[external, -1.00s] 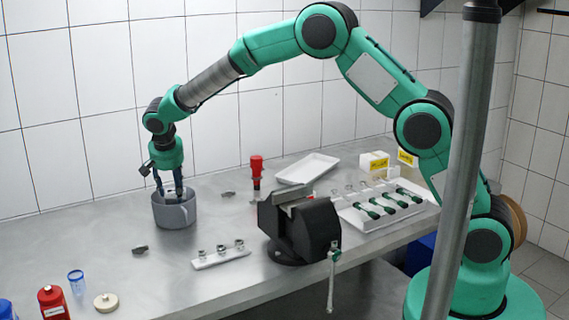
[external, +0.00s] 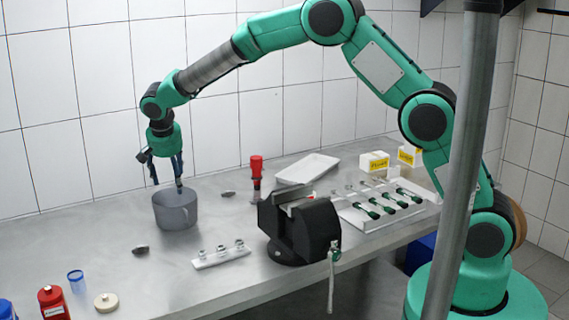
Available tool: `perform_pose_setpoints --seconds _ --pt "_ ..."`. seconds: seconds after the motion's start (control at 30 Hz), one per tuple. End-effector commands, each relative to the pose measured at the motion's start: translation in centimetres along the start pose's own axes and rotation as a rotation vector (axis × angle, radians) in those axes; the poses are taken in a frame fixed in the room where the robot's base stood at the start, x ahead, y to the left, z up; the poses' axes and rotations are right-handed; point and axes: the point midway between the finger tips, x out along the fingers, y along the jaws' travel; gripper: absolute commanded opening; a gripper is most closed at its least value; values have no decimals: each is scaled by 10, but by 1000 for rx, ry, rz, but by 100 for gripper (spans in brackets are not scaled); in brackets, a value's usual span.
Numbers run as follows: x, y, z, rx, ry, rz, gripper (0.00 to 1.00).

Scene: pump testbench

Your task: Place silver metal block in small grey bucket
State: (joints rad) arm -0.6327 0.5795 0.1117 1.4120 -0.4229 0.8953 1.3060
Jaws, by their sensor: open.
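The small grey bucket (external: 177,214) stands upright on the metal bench at left, near the back wall. My gripper (external: 167,184) points down above the bucket's rim, with its fingers spread and nothing visible between them. The inside of the bucket is hidden by its wall, so I cannot tell what lies in it. I cannot identify the silver metal block for certain. One small grey metal piece (external: 140,250) lies in front of the bucket, and another small grey piece (external: 228,194) lies to its right.
A black vise (external: 308,232) stands mid-bench, with a white strip holding small metal parts (external: 221,258) to its left. A red-topped tool (external: 256,170) and a white tray (external: 307,169) are behind. A red bottle (external: 52,303) stands front left. The bench around the bucket is mostly clear.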

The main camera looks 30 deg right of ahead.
Motion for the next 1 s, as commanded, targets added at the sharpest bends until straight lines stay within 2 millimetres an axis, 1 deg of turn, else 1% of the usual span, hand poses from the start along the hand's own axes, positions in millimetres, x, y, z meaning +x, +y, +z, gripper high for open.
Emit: perform_pose_setpoints --seconds 0.03,0.2,0.3,0.43,0.63,1.0 --pt "-12 -1 -1 0 1 -3 65" --pt "-42 0 -1 0 1 -2 65" --pt "-57 0 -1 0 1 -1 65" --pt "-73 0 -1 0 1 -2 65" --pt "-85 0 0 0 0 0 65" --pt "-86 0 0 0 0 0 65"
